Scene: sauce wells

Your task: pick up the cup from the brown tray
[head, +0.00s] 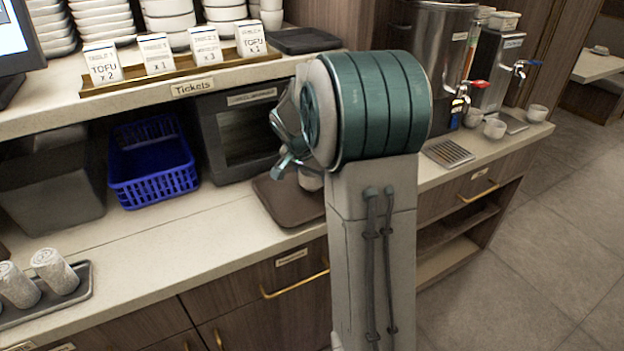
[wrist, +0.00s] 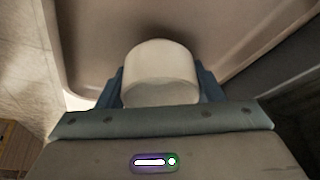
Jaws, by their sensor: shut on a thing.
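The cup (wrist: 160,72) is pale and plain, and sits between the two fingers of my gripper (wrist: 160,90) in the wrist view. My gripper is shut on it. In the head view only a small pale part of the cup (head: 311,181) shows beneath my gripper (head: 290,170); my arm hides the rest. The brown tray (head: 278,200) lies on the counter below, partly hidden by my arm. It also shows in the wrist view (wrist: 95,40). I cannot tell whether the cup touches the tray or is just above it.
A dark microwave-like box (head: 240,130) stands behind the tray, with a blue basket (head: 150,165) to its left. A shelf with ticket cards (head: 155,55) is above. Drink dispensers (head: 490,75) and small cups (head: 495,128) stand at right. The counter front left of the tray (head: 200,235) is clear.

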